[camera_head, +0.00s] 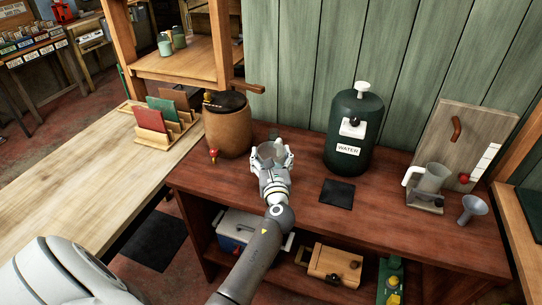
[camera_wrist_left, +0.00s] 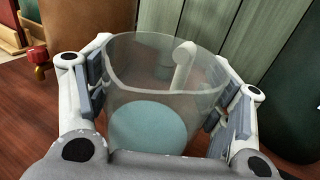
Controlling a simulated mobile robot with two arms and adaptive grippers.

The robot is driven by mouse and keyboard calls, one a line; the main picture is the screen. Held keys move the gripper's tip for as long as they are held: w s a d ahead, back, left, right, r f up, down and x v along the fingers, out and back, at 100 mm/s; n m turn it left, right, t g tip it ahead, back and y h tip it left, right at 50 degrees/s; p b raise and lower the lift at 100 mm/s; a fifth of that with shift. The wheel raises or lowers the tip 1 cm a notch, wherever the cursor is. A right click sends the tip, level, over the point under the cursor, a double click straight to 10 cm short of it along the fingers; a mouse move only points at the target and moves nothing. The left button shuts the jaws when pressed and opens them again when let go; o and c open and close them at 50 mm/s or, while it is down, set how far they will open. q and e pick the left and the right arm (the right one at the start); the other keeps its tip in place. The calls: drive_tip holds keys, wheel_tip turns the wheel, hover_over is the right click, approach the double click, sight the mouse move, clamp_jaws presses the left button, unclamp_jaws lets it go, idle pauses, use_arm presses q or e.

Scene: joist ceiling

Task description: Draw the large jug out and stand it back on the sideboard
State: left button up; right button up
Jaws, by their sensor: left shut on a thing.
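My left gripper (camera_head: 272,162) is shut around a clear, open-topped jug (camera_head: 271,151) on the sideboard (camera_head: 280,206). In the left wrist view the jug (camera_wrist_left: 150,75) stands between the two fingers (camera_wrist_left: 163,98), with a pale blue area low inside it. A white handle (camera_wrist_left: 183,62) shows on its far side. I cannot tell whether the jug's base touches the sideboard. Another clear jug (camera_head: 432,178) with a white handle stands at the right, in front of a leaning board. I cannot tell by size which is the large one. My right gripper is not in view.
A brown crock (camera_head: 228,128) with a red tap stands just left of the held jug. A dark green water urn (camera_head: 354,125) stands to its right, with a black mat (camera_head: 337,191) in front. A funnel (camera_head: 472,208) is near the right edge. The front left of the sideboard is clear.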

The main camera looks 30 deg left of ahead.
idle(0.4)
use_arm(q)
drive_tip(key=shift+f+b, duration=1.25)
drive_tip(key=shift+f, duration=0.2)
drive_tip(key=shift+f, duration=0.3)
drive_tip(key=o, duration=1.8)
drive_tip(key=shift+c, duration=0.2)
drive_tip(key=shift+o, duration=0.2)
drive_tip(key=shift+f, duration=0.1)
drive_tip(key=shift+s, duration=0.1)
drive_tip(key=v, duration=1.2)
